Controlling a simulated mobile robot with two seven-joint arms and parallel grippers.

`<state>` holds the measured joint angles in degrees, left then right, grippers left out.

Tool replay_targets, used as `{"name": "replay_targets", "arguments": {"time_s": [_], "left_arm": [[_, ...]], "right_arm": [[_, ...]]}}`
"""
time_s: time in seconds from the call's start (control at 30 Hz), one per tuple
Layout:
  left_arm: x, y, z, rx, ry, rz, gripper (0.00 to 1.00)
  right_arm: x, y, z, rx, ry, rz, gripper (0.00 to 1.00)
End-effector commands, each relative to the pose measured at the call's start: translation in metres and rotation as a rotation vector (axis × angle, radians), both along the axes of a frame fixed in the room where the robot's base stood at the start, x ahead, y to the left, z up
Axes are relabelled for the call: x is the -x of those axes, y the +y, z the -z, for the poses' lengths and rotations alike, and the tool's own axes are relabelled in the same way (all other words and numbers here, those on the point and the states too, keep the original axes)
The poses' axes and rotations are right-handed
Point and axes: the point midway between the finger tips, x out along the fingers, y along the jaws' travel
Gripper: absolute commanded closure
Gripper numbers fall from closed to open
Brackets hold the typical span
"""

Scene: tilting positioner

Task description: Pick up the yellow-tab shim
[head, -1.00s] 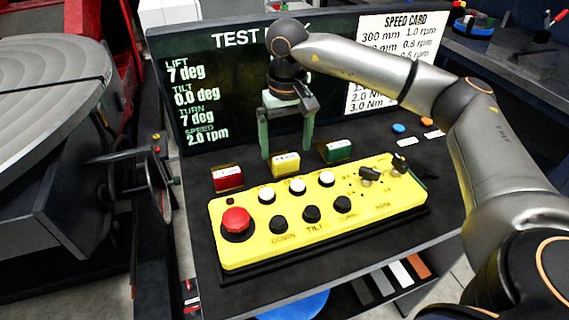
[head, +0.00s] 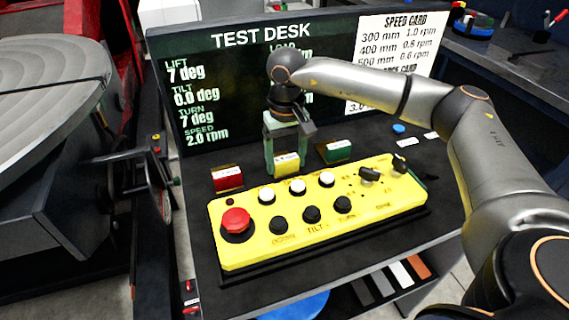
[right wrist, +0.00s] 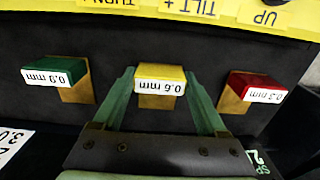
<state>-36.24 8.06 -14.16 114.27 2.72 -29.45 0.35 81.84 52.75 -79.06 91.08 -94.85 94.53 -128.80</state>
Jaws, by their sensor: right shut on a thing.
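The yellow-tab shim (head: 287,166) stands on the dark desk between a red-tab shim (head: 228,178) and a green-tab shim (head: 336,151). In the right wrist view the yellow-tab shim (right wrist: 160,80) carries a 0.6 mm label and sits between the fingertips. My right gripper (head: 287,160) points down and is shut on it, one green finger on each side. In the right wrist view the right gripper (right wrist: 163,95) reaches in from below. I cannot see clear space under the shim. My left gripper is not in view.
The yellow control panel (head: 245,257) with a red button (head: 236,222) and switches lies just in front of the shims. The test desk screen (head: 220,105) stands behind. A grey round table (head: 50,75) is at the left.

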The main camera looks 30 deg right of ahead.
Motion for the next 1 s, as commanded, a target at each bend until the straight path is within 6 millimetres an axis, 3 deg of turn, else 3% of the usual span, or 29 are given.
{"name": "replay_targets", "arguments": {"time_s": [0.07,0.33,0.73,0.93,1.0], "left_arm": [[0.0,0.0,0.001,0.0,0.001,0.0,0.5],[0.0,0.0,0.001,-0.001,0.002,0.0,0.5],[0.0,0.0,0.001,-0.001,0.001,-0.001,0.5],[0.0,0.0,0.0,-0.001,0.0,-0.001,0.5],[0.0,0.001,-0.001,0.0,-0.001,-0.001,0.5]], "right_arm": [[0.0,0.0,0.0,0.0,-0.001,0.0,0.54],[0.0,0.0,0.0,0.0,-0.001,0.0,0.84],[-0.001,0.0,-0.008,-0.001,-0.002,0.0,0.85],[-0.001,0.001,-0.035,-0.002,-0.006,-0.001,0.85],[0.009,0.007,-0.047,-0.002,-0.006,-0.005,0.85]]}}
